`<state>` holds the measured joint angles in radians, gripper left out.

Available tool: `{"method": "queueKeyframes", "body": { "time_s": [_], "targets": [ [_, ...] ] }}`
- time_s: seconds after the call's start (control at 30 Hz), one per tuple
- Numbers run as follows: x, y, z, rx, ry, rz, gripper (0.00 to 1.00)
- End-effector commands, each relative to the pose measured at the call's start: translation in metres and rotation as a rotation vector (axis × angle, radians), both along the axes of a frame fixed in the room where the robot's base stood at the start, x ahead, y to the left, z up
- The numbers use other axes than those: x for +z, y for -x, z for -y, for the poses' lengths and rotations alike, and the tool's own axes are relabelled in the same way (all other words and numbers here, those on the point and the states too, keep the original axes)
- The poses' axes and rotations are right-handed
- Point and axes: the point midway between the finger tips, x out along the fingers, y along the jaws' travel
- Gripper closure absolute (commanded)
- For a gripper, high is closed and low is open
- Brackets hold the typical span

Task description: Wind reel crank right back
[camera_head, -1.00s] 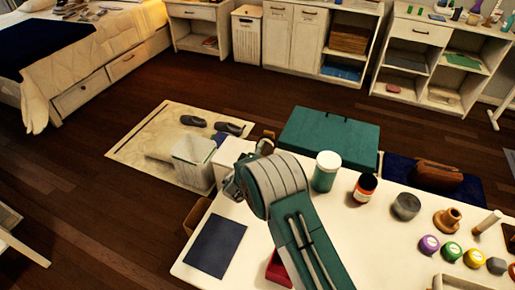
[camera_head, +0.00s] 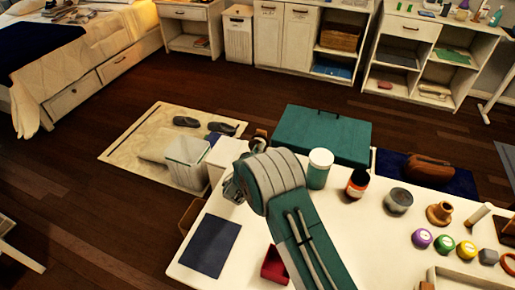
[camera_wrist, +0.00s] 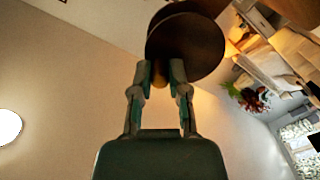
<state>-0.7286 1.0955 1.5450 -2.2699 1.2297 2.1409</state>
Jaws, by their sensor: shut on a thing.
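In the wrist view, my gripper (camera_wrist: 161,72) is shut on a small yellowish knob (camera_wrist: 160,78), which looks like the reel's crank handle. A dark brown round disc (camera_wrist: 190,42), apparently the reel, is just beyond the fingertips and covers part of the view. In the head view, a small brown wooden part (camera_head: 259,141), possibly of the reel, shows just behind my arm's bend. My fingers and most of the reel are hidden there by my arm. The crank's angle cannot be told.
The white table holds a teal-and-white jar (camera_head: 318,169), a dark jar (camera_head: 357,184), a grey tin (camera_head: 398,200), a wooden spool (camera_head: 438,213), a navy mat (camera_head: 210,246) and a red box (camera_head: 274,265). A white bin (camera_head: 187,162) and teal chest (camera_head: 322,135) stand beyond.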

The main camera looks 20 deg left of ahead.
Motion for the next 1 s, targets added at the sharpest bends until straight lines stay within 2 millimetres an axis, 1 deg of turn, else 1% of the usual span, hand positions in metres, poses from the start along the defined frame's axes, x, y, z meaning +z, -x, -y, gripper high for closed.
{"method": "queueKeyframes", "body": {
  "time_s": [0.03, 0.3, 0.67, 0.7, 0.73, 0.77, 1.0],
  "targets": [
    [-0.0056, 0.0017, -0.0003, 0.005, -0.009, -0.011, 1.0],
    [-0.0056, 0.002, -0.0004, 0.007, -0.053, -0.006, 1.0],
    [-0.005, 0.0022, -0.0016, 0.01, -0.055, -0.006, 1.0],
    [-0.0049, 0.0022, -0.0017, 0.01, -0.055, -0.006, 0.61],
    [-0.0049, 0.0022, -0.0018, 0.011, -0.055, -0.005, 0.48],
    [-0.0046, 0.0022, -0.0018, 0.01, -0.055, -0.004, 0.45],
    [-0.0017, 0.0013, 0.0, 0.006, -0.057, 0.001, 0.45]
  ]
}}
